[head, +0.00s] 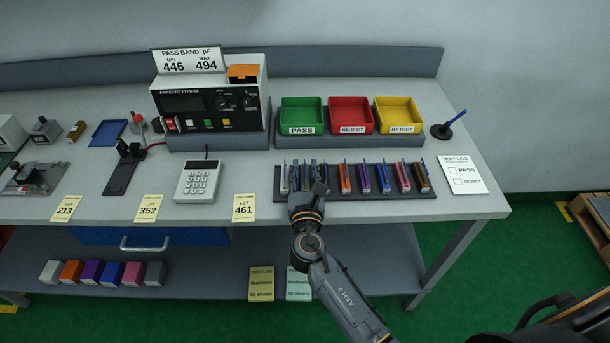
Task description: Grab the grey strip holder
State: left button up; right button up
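A row of slim coloured strip holders stands upright in a dark rack (385,196) near the bench's front right. At its left end is a pale grey or white holder (284,182), with a grey one (295,178) beside it. Further right are orange, purple, blue and brown holders. My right gripper (318,188) is over the rack's left-middle part, hiding some holders there. It is seen from behind and above, so its fingers and any contact are unclear. My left gripper is out of view.
Green (301,112), red (350,111) and yellow bins (398,111) stand behind the rack. A calculator (198,182) and yellow lot cards (243,207) lie to its left. The lower shelf (210,280) holds several coloured boxes.

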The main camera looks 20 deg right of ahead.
jog(key=shift+w+d, duration=0.1)
jog(key=shift+w, duration=0.25)
grip_shut()
jog(key=shift+r, duration=0.1)
